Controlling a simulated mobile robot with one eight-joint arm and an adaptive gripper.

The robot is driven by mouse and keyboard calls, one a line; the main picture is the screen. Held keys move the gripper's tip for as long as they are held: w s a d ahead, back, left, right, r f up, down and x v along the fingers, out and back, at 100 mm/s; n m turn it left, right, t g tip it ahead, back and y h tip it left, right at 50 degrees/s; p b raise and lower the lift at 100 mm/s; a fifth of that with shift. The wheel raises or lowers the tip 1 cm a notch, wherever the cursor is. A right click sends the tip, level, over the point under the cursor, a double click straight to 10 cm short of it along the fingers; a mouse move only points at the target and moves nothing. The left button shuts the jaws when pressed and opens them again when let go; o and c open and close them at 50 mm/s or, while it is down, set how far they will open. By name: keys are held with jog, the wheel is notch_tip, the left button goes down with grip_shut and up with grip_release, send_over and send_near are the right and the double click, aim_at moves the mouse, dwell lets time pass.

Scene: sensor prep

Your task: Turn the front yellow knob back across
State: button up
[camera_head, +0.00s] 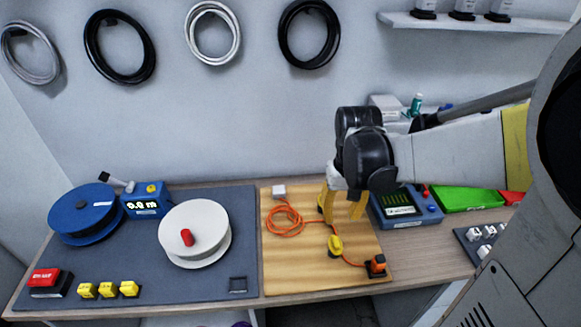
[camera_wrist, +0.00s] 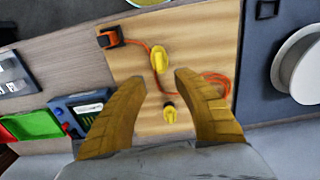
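The front yellow knob (camera_head: 335,245) stands on the wooden board (camera_head: 290,275), near the middle of its front half. In the wrist view the knob (camera_wrist: 158,60) has a raised grip running mostly up and down the picture, slightly slanted. My gripper (camera_head: 342,207) points down over the board, behind and above this knob. In the wrist view its two yellow fingers (camera_wrist: 160,78) are wide apart with nothing between the tips; the front knob appears just beyond them. A second yellow knob (camera_wrist: 169,112) with a dark part shows between the fingers, further back. My gripper largely hides it in the head view.
An orange cable (camera_head: 285,222) lies coiled on the board and runs past the front knob to an orange-and-black connector (camera_head: 376,264). A blue meter (camera_head: 408,206) stands to the right. A white reel (camera_head: 195,222) on the dark mat (camera_head: 190,290) stands to the left.

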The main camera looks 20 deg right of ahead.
aim_at(336, 241)
notch_tip(336, 241, down, 11)
jog(key=b, duration=0.4)
grip_shut()
